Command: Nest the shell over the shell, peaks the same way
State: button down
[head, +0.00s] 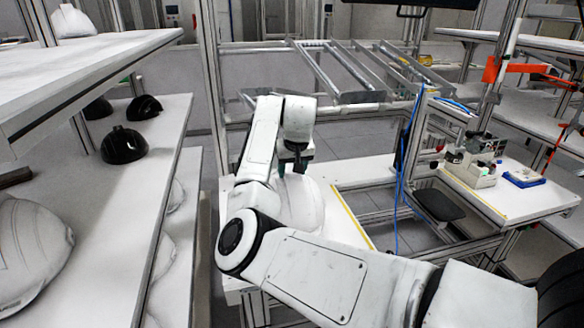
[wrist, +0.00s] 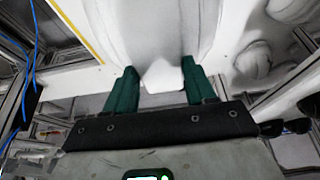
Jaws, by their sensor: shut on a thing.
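A white helmet shell (head: 306,205) is at the white bench, partly hidden behind my arm. In the wrist view the shell (wrist: 160,35) fills the top middle, with a pale tab-like edge between the fingers. My gripper (head: 298,165) points down at the shell's far side; its two green fingers (wrist: 163,82) stand apart, one on each side of that edge, shut on the shell. I cannot tell whether a second shell lies beneath it, which way the peak points, or whether it touches the bench.
The white bench (head: 352,172) has a yellow line along its right edge. The left shelf (head: 150,185) holds a large white shell (head: 32,255) and several black ones (head: 123,145). A blue cable (head: 405,165) hangs by the frame right of the bench.

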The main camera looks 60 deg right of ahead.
jog(key=shift+f, duration=0.75)
jog(key=shift+c, duration=1.5)
grip_release()
jog(key=b+v, duration=0.1)
jog(key=v, duration=0.9)
jog(key=shift+s+r+b, duration=0.15)
jog(key=shift+r+b, duration=0.15)
jog(key=shift+r, duration=0.05)
jog(key=shift+a, duration=0.1)
